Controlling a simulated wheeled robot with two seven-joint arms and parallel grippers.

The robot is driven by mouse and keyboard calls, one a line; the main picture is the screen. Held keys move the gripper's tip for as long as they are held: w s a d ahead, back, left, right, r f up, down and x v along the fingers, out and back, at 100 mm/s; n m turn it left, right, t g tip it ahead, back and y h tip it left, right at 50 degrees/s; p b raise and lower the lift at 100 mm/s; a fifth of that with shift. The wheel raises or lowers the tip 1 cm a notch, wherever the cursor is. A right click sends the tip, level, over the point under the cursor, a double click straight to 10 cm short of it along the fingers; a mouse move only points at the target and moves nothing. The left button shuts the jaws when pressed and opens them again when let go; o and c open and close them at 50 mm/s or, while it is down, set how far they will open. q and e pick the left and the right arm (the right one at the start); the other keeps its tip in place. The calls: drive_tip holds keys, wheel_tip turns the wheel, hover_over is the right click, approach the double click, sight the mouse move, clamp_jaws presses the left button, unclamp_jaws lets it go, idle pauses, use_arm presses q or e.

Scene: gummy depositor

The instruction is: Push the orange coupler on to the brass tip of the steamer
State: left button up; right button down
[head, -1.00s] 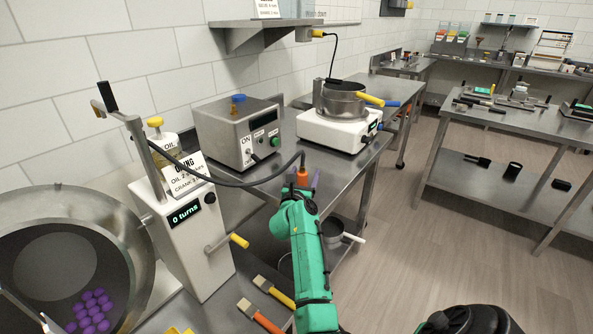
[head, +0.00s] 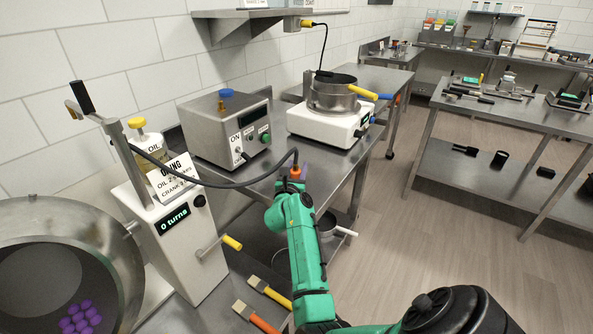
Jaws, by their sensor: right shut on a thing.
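The orange coupler (head: 295,172) is at the end of a dark hose, which rises from its top. My right gripper (head: 292,182) is shut on the coupler, above the front part of the steel table. The coupler is upright or nearly so. The steamer (head: 222,128) looks to be the grey metal box with a blue cap, an ON switch and a green knob, standing left of and behind the coupler. The coupler is apart from the box. My left gripper is not in view.
The hose (head: 230,186) runs left past the white oiling machine (head: 178,235) with its yellow-handled crank. A hot plate with a pot (head: 334,93) stands behind the coupler. Brushes (head: 262,306) lie at the front. A pan with purple gummies (head: 80,318) is at lower left.

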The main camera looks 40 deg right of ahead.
wheel_tip(320, 180, up, 20)
drive_tip(key=p, duration=0.2)
drive_tip(key=shift+f, duration=0.25)
drive_tip(key=c, duration=1.1)
unclamp_jaws()
clamp_jaws()
